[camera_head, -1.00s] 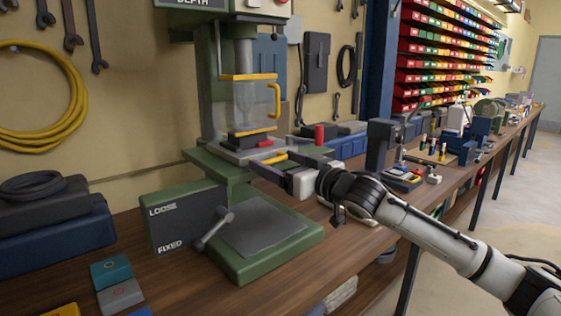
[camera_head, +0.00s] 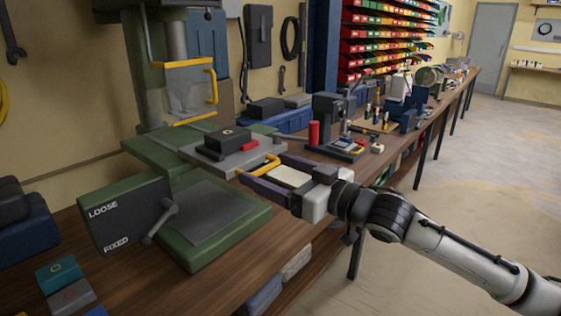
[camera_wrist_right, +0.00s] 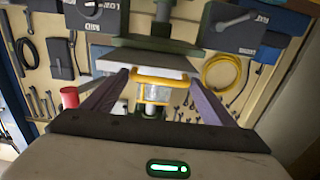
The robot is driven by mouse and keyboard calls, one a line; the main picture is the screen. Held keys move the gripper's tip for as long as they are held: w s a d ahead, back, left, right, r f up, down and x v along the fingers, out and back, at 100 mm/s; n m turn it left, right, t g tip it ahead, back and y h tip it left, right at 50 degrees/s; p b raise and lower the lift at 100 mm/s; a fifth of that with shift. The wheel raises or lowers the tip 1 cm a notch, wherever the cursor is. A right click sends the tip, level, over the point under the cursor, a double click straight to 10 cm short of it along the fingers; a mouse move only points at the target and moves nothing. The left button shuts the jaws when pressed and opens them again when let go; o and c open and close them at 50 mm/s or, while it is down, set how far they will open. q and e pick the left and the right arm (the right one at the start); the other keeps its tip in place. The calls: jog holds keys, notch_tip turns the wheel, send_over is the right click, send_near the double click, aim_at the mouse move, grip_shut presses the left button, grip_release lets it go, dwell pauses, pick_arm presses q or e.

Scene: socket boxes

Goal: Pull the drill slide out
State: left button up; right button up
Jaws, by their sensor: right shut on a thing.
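The drill slide (camera_head: 262,154) is a grey plate standing out from the green drill press (camera_head: 150,150), clear of the guard. A dark block (camera_head: 226,141) and a small red piece (camera_head: 250,145) sit on it. Its yellow handle (camera_head: 268,162) is at the front edge. My right gripper (camera_head: 258,180) is shut on this handle; the fingers reach in from the right. In the right wrist view, the two purple-grey fingers (camera_wrist_right: 155,95) flank a yellow bar, with the grey plate (camera_wrist_right: 150,62) beyond. My left gripper is out of view.
The clear guard with a yellow frame (camera_head: 190,90) hangs above and behind the slide. A LOOSE/FIXED box (camera_head: 125,212) with a lever stands at the front left. A red cylinder (camera_head: 314,133) and small devices stand to the right. Open floor lies right of the bench.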

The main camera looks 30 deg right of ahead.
jog(key=shift+s+d+r, duration=0.1)
jog(key=shift+s+d, duration=0.05)
jog(key=shift+d, duration=0.1)
jog(key=o, duration=1.2)
jog(key=shift+s+d+f, duration=0.15)
jog(key=shift+s+f, duration=0.05)
jog(key=shift+s, duration=0.3)
jog(key=b+v, duration=0.2)
jog(key=v, duration=0.7)
jog(key=shift+r, duration=0.15)
jog(key=shift+s, duration=0.1)
